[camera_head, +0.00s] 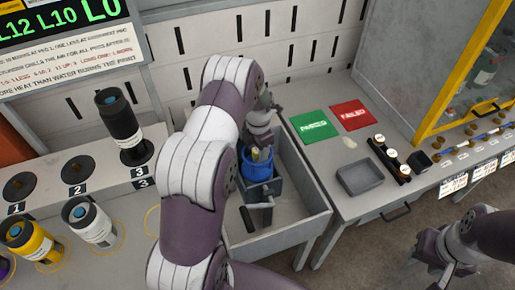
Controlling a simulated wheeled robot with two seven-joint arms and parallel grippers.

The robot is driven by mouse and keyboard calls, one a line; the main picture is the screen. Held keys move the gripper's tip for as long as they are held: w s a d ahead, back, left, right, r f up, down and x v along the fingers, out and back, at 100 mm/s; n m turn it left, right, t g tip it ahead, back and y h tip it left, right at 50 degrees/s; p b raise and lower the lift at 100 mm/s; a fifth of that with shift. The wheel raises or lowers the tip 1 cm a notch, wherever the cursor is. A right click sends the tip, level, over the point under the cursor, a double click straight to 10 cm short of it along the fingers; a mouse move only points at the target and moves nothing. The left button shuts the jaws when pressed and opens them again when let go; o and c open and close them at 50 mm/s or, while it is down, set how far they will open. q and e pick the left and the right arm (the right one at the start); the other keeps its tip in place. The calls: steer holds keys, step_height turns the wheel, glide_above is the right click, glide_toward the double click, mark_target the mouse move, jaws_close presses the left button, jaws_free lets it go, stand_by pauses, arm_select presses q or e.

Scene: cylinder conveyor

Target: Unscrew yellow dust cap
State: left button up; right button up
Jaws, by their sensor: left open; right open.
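A small yellow piece (255,155), which looks like the dust cap, shows at the top of the blue holder. My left arm hides the left part of the box. My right gripper (432,256) is open and empty at the lower right, away from the box, over the floor.
A black cylinder (118,118) stands at slot 3 on the left stand. A yellow cylinder (30,242) and a white one (90,221) stand in front. On the right table are green (314,126) and red (351,115) pads, a grey tray (360,178) and a rack of small caps (390,158).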

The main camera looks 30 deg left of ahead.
arm_select(q)
step_height(320, 180, up, 3)
steer(key=shift+f+p, duration=0.2)
steer(key=shift+p, duration=0.65)
steer(key=m, duration=0.6)
steer(key=shift+f, duration=0.1)
steer(key=shift+m, duration=0.9)
steer(key=m, duration=0.4)
steer(key=shift+m, duration=0.4)
